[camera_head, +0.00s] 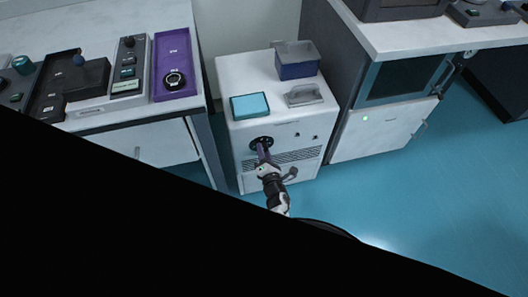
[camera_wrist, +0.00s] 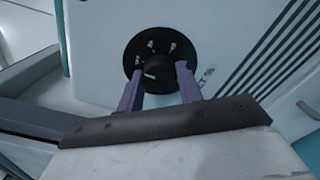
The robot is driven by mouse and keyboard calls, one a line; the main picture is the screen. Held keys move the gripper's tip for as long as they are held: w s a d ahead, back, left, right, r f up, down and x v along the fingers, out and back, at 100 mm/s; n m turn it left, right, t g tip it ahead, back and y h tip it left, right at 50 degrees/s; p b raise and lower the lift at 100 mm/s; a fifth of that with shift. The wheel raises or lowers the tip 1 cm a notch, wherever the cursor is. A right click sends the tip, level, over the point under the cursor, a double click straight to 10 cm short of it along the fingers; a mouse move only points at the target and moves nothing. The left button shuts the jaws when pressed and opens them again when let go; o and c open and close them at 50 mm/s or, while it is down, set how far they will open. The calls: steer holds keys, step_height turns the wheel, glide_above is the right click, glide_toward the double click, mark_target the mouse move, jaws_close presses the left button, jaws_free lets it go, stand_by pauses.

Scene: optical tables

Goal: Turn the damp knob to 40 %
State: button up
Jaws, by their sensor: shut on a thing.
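The damp knob is a black round knob (camera_wrist: 158,73) on a black dial plate (camera_wrist: 135,50) with pale marks. In the wrist view a light pointer line shows on the knob's face, toward its left side. The dial plate (camera_head: 254,142) is on the front of a white cabinet (camera_head: 250,168) in the head view. My gripper (camera_wrist: 158,80) has its two purple fingers on either side of the knob, shut on it. In the head view my gripper (camera_head: 263,150) reaches the cabinet front from below. The mark values are too small to read.
On the cabinet top are a teal-topped box (camera_head: 250,106), a dark blue bin (camera_head: 297,62) and a grey handled piece (camera_head: 304,95). Vent slots (camera_head: 297,155) and small controls are near the dial. Benches with instruments flank the cabinet. Open blue floor (camera_head: 420,190) lies at right.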

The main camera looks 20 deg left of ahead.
steer(key=shift+m, duration=0.3)
steer(key=m+p, duration=0.4)
steer(key=m, duration=1.4)
steer(key=shift+w+r+m, duration=0.1)
steer(key=shift+m, duration=0.5)
steer(key=o, duration=1)
